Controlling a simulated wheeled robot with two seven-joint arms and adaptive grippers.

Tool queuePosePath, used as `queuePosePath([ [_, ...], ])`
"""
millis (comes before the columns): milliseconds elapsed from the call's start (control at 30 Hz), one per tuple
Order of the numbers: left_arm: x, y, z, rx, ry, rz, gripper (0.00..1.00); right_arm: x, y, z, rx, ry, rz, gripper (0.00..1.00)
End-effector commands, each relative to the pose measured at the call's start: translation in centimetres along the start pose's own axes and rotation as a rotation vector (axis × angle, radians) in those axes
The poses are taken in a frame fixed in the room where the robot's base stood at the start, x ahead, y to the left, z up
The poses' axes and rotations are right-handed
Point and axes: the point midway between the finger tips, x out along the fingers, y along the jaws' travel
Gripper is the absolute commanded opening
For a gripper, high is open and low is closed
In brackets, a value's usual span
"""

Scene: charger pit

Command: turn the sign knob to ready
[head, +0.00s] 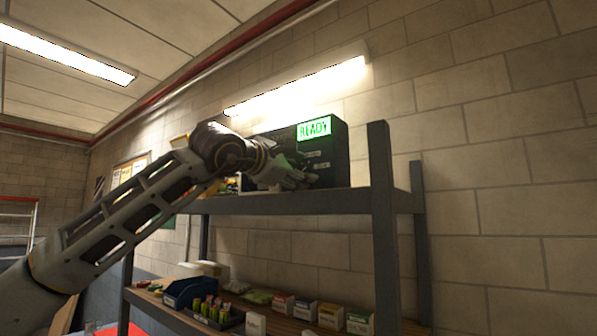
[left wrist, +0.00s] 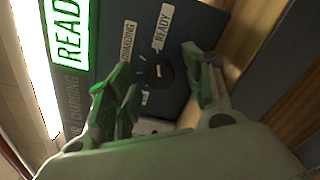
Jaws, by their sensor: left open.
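The dark sign box (head: 338,150) stands on the top shelf, with a lit green READY panel (head: 314,128); the panel also shows in the left wrist view (left wrist: 68,30). The round black sign knob (left wrist: 157,72) is on the box's face, beside white labels reading CHARGING (left wrist: 129,41) and READY (left wrist: 164,27). A light mark shows on the knob, but I cannot tell clearly which label it points at. My left gripper (left wrist: 160,85) is open, its fingers on either side of the knob; I cannot tell if they touch it. In the head view my left gripper (head: 305,177) is at the box's front. My right gripper is not in view.
The grey top shelf (head: 290,203) and its upright post (head: 382,220) border the box. Small boxes (head: 330,316) and a dark blue bin (head: 190,291) stand on the lower shelf. A block wall (head: 500,150) is behind.

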Motion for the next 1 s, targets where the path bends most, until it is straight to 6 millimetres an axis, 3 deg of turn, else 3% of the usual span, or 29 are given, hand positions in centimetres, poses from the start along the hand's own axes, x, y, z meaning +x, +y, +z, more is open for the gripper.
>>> queuePosePath([
  [367,-3.0,0.1,-0.1,0.0,0.001,0.002,0.51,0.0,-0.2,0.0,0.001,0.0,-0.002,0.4],
  [1000,-10.7,0.0,-0.1,0.0,0.0,0.001,0.51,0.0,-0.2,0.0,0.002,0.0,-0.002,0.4],
])
